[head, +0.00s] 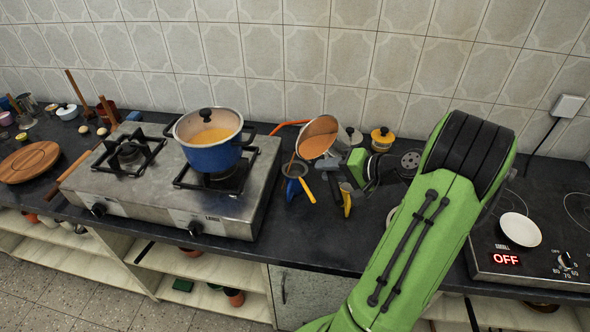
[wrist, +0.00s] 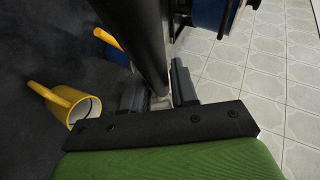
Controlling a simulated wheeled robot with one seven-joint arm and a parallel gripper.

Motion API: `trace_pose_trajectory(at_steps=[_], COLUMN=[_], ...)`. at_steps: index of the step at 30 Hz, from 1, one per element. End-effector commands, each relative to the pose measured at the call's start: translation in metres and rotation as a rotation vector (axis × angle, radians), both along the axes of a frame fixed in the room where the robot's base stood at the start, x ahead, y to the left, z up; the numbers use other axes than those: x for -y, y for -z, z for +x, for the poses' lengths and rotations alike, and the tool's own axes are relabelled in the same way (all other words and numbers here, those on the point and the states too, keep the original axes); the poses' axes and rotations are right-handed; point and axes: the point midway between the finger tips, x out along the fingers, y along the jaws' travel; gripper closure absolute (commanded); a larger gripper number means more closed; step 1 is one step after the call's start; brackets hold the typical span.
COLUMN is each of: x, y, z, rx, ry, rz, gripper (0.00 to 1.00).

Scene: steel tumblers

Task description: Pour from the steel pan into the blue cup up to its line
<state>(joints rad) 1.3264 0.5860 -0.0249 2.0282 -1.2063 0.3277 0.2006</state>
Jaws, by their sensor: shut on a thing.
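The steel pan (head: 318,140) is tipped toward the left above the blue cup, with orange-brown contents inside it. My gripper (head: 343,168) is shut on the pan's dark handle, which runs up between the fingers (wrist: 157,92) in the wrist view. The blue cup (head: 294,170) stands on the dark counter below the pan's lower left rim and has a yellow handle. A thin brown streak shows between that rim and the cup. The cup's line and its level inside cannot be made out. In the wrist view the cup (wrist: 117,56) is mostly hidden behind the pan handle.
A yellow cup (wrist: 82,108) stands close by on the counter. A blue pot (head: 210,155) with orange contents sits on the gas stove (head: 150,185) to the left. Yellow-lidded jar (head: 382,138) stands behind. An electric hob (head: 530,265) reading OFF holds a white plate (head: 520,229) at right.

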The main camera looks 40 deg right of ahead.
Motion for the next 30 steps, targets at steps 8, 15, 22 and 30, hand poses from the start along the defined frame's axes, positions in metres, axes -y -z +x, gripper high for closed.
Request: trace_pose_trajectory(at_steps=[8,15,22,30], x=[-0.0020,-0.0031,-0.0037,-0.0044], y=[-0.0023,-0.0025,-0.0018,-0.0012], z=[0.0015,0.0021,0.0025,0.0028], rx=[0.000,-0.006,-0.012,-0.018], ry=[-0.002,-0.002,-0.002,-0.002], rz=[-0.017,-0.029,-0.039,-0.051], gripper=[1.00,1.00,1.00,1.00])
